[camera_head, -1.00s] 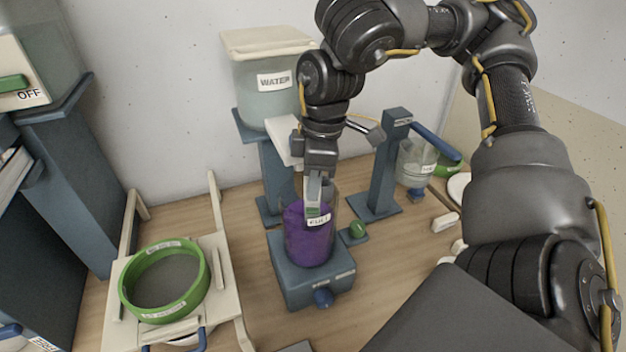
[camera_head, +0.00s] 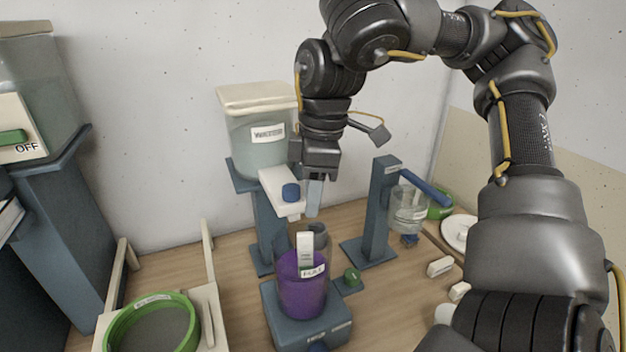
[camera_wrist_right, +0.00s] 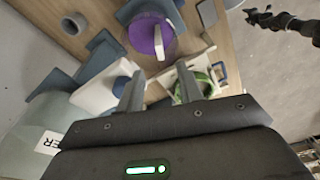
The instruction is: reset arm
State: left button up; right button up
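My right gripper (camera_head: 313,198) points down above the clear bucket of purple glaze (camera_head: 302,292). In the right wrist view its two fingers (camera_wrist_right: 160,90) stand apart with nothing between them, so it is open. The bucket sits upright on a blue-grey base (camera_head: 310,328). A white upright piece (camera_head: 305,248) stands at its near side above a "FULL" label. The bucket also shows in the right wrist view (camera_wrist_right: 143,38). My left gripper is outside the head view; a small dark arm end (camera_wrist_right: 262,18) at the wrist view's upper right may be it, its fingers unclear.
A water tank (camera_head: 262,145) on a blue-grey stand has a white spout with a blue knob (camera_head: 291,192) close to my right gripper. A post (camera_head: 380,210) and clear jar (camera_head: 408,208) stand right. A green-rimmed sieve (camera_head: 150,325) is at lower left.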

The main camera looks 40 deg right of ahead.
jog(key=shift+s+d+r, duration=0.1)
jog(key=shift+r, duration=0.9)
